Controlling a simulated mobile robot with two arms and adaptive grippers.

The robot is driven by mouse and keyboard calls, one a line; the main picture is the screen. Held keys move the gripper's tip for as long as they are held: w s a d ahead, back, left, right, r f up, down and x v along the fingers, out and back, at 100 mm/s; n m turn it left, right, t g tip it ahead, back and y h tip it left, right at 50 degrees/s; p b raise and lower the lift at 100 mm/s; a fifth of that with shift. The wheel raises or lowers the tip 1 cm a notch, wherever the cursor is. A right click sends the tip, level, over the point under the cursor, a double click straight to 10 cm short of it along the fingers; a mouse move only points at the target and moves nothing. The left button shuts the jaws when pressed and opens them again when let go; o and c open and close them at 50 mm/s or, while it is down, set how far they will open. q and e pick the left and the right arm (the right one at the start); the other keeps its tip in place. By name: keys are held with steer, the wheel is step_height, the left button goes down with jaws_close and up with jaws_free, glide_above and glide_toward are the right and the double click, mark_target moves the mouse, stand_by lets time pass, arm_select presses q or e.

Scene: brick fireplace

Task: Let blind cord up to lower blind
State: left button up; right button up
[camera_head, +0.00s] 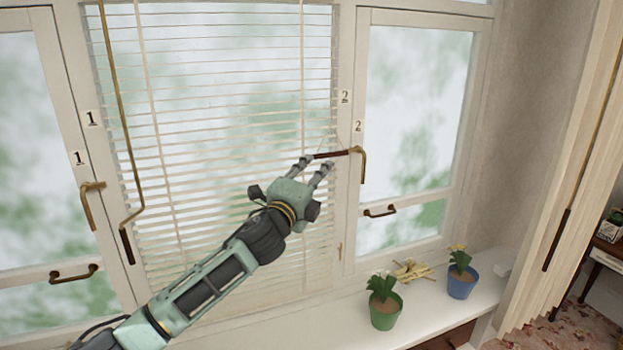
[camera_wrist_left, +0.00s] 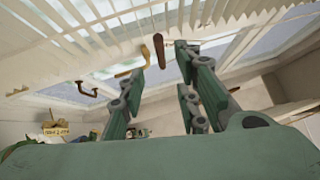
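The blind (camera_head: 225,150) has white slats and hangs lowered over the middle window, with its slats spread from the top of the view down towards the sill. Thin pale cords run at its right edge. A dark red-brown cord pull (camera_head: 330,154) lies nearly level there, beside the brass window handle (camera_head: 361,165). My left gripper (camera_head: 316,163) is at the pull, fingers apart. In the left wrist view the brown pull (camera_wrist_left: 160,52) shows beyond the gap between the open fingers (camera_wrist_left: 168,80). I cannot tell whether a finger touches it. My right gripper is not in view.
A green pot (camera_head: 385,311) and a blue pot (camera_head: 461,281) with plants stand on the white sill (camera_head: 440,305) at the lower right. A brass rod (camera_head: 113,90) with a dark grip hangs at the blind's left. A curtain (camera_head: 555,190) hangs at the right.

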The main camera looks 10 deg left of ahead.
arm_select(q)
steer(key=shift+v, duration=0.9)
